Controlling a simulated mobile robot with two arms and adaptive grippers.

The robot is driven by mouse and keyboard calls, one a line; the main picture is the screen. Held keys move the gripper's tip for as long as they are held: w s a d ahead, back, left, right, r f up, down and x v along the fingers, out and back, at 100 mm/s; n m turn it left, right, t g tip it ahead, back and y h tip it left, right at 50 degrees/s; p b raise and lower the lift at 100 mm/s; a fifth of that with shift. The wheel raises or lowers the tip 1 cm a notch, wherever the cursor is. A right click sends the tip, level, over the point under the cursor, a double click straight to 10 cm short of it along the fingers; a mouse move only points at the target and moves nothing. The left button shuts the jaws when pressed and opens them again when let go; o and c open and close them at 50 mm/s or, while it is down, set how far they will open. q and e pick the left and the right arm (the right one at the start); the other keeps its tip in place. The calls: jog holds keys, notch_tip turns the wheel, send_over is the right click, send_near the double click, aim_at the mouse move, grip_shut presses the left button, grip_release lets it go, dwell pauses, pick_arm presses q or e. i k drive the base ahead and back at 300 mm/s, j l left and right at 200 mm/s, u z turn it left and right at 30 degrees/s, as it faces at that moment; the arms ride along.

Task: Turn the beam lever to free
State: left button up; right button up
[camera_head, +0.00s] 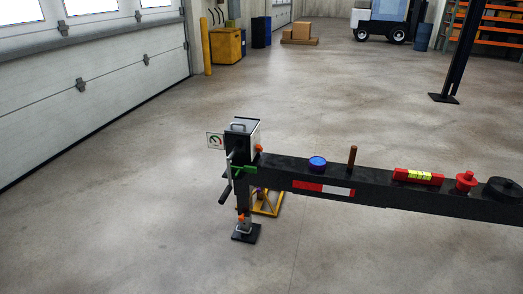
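A long black beam (380,187) runs from the middle of the picture to the right edge. A box-shaped unit (243,136) with a handle on top stands at its left end, with a gauge plate (215,140) to its left. A grey crank-like handle (226,186) hangs down beside this unit. A green piece (244,170) sticks out near it. A short brown upright rod (352,159) stands on the beam. I cannot tell for certain which part is the beam lever or what its setting is. Neither of my grippers is in view.
On the beam sit a blue round item (317,163), a red level-like block (418,177), a red knob (466,181) and a black disc (503,188). The leg ends in a foot plate (246,233), near a yellow stand (267,203). Floor in front and left is clear.

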aim_at(259, 148)
jog(key=i+u, duration=0.1)
jog(key=u, duration=0.65)
jog(key=i+l+u, duration=0.45)
jog(key=l, duration=0.2)
jog(key=i+l+u, duration=0.1)
jog(key=l+u, duration=0.15)
jog(key=l, duration=0.15)
jog(key=i+l+u, duration=0.1)
jog(key=l+u, duration=0.15)
jog(key=l, duration=0.15)
